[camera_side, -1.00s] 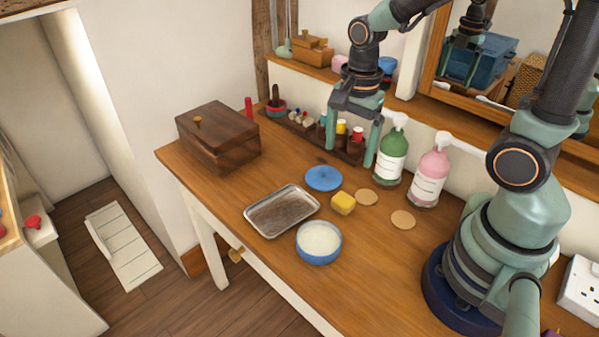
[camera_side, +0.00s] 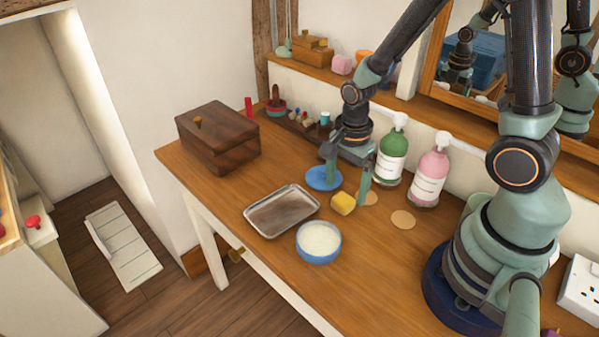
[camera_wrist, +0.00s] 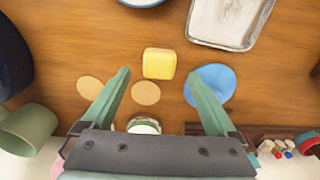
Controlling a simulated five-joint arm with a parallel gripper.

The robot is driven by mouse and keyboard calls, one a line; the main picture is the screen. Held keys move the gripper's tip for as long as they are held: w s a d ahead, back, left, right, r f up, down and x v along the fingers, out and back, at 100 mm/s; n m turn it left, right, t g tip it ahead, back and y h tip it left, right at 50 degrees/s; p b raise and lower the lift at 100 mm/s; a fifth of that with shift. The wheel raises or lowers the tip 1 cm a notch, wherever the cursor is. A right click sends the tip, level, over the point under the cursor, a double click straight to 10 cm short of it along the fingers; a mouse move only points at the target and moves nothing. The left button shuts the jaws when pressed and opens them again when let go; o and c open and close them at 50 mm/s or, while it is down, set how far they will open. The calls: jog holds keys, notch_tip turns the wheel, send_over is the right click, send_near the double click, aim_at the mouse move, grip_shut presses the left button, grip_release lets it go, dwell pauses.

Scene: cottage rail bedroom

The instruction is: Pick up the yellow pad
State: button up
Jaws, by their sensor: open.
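The yellow pad (camera_side: 343,204) is a small block lying on the wooden table, between the blue bowl and a tan disc. It also shows in the wrist view (camera_wrist: 159,63), ahead of my fingertips and roughly centred between them. My gripper (camera_side: 346,192) is open and low over the table, just behind the pad in the side view. In the wrist view my gripper (camera_wrist: 160,78) has its two green fingers spread wide with nothing held between them. One finger overlaps the blue disc in both views.
A metal tray (camera_side: 282,211) and a blue bowl (camera_side: 319,243) of white contents lie close to the pad. A blue disc (camera_side: 318,179) and a tan disc (camera_side: 403,220) lie flat nearby. Green (camera_side: 391,158) and pink (camera_side: 430,178) pump bottles stand to the right. A wooden box (camera_side: 218,138) stands left.

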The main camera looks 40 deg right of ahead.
aim_at(345, 197)
jog(key=shift+f, duration=1.6)
grip_shut()
jog(key=shift+r, duration=0.15)
notch_tip(345, 197, up, 20)
